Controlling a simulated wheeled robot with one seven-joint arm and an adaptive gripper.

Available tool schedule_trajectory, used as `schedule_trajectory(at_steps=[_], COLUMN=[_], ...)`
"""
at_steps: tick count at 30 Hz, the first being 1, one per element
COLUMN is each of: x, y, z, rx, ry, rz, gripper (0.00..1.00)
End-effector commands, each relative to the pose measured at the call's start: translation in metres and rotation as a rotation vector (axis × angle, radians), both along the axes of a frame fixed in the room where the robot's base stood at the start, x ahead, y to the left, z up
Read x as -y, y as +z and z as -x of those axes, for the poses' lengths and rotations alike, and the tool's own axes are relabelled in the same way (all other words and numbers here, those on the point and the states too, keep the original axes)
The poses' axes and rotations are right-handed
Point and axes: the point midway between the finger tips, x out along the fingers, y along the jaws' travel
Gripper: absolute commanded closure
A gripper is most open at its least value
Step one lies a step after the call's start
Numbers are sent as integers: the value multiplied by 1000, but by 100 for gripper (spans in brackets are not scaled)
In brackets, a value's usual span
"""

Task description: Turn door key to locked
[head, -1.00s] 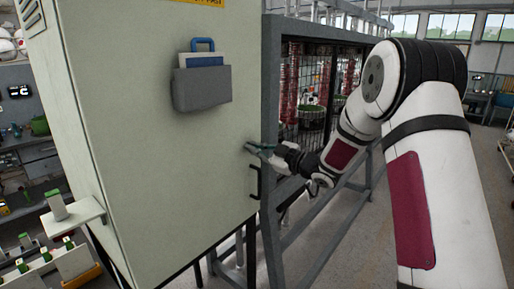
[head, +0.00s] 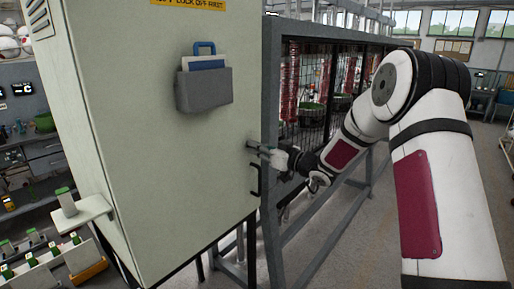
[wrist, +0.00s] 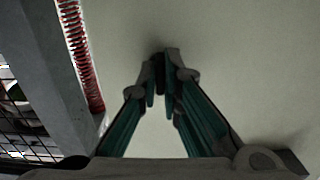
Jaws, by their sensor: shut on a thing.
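A tall pale grey-green cabinet door (head: 180,170) fills the left-centre of the head view. The door key (head: 251,143) is at its right edge, above a black door handle (head: 255,179); it is very small there. My gripper (head: 262,149) reaches it from the right. In the wrist view my gripper's (wrist: 164,68) teal fingers converge at the door face, shut on a small dark piece, the key (wrist: 159,62). The fingertips hide most of the key and its lock, so I cannot read its angle.
A grey steel frame with wire mesh (head: 310,120) stands just right of the cabinet, close to my arm. A grey document pocket (head: 203,90) hangs on the door. A small shelf (head: 80,212) is at lower left. Floor at right is clear.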

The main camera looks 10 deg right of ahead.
Motion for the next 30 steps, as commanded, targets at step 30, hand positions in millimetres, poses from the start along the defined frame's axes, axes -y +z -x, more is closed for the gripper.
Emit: schedule_trajectory(at_steps=[30], x=[7], y=[0], z=[8], rx=[-7], ry=[-2], rz=[-8], gripper=[73])
